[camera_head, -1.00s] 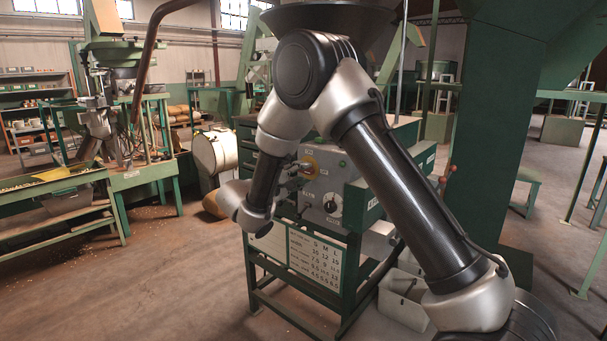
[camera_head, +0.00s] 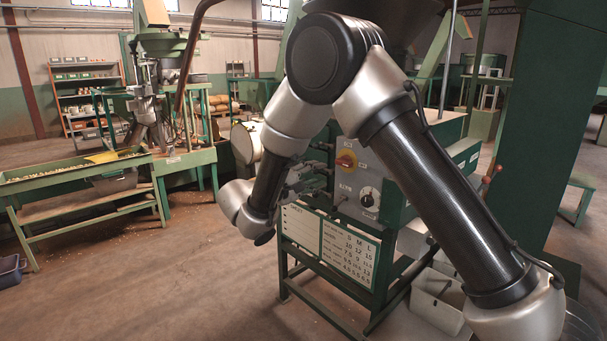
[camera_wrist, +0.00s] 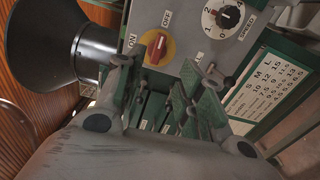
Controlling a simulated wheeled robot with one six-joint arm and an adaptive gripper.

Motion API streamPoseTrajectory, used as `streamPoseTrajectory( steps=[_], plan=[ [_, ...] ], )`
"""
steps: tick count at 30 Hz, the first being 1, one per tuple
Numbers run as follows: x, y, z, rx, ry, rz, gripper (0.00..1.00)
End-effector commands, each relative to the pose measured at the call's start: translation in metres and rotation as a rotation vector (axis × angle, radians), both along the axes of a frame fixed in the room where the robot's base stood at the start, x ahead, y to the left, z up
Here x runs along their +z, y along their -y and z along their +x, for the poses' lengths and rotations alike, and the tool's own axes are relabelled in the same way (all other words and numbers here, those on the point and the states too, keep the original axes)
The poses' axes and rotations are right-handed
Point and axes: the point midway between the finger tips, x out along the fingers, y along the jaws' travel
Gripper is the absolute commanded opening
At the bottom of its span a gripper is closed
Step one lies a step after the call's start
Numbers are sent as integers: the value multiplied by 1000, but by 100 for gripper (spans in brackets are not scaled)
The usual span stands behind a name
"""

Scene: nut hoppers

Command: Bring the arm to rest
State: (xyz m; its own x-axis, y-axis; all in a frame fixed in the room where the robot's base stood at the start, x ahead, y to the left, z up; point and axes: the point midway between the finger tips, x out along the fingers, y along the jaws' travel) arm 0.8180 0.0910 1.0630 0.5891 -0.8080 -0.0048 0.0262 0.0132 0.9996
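My arm reaches across the camera_head view, bent at a high elbow, with its wrist low at the left. My gripper (camera_head: 302,180) is partly hidden behind my arm in that view, near the grey control panel (camera_head: 349,192). In the camera_wrist view my gripper (camera_wrist: 160,88) has its two fingers spread apart with nothing between them. Beyond the fingertips are the panel's red switch (camera_wrist: 156,47) on a yellow plate and the speed dial (camera_wrist: 228,16). Any gap between fingertips and panel is hard to judge.
A green stand with a size chart (camera_head: 331,239) is below the panel. A black round hopper (camera_wrist: 52,40) is close by in the camera_wrist view. Grey bins (camera_head: 438,300) stand at lower right, a green trough table (camera_head: 75,176) at left. Floor between is open.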

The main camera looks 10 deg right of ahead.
Motion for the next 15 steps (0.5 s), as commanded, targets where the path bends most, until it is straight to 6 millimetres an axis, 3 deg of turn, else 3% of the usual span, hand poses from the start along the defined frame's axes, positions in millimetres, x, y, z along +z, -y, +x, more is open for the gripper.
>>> streamPoseTrajectory(
  steps=[4,8,15],
  plan=[
    [-28,13,-10,-41,-219,-25,38],
    [-63,43,-45,-126,-478,3,38],
    [-63,112,-128,-270,-811,298,38]
  ],
)
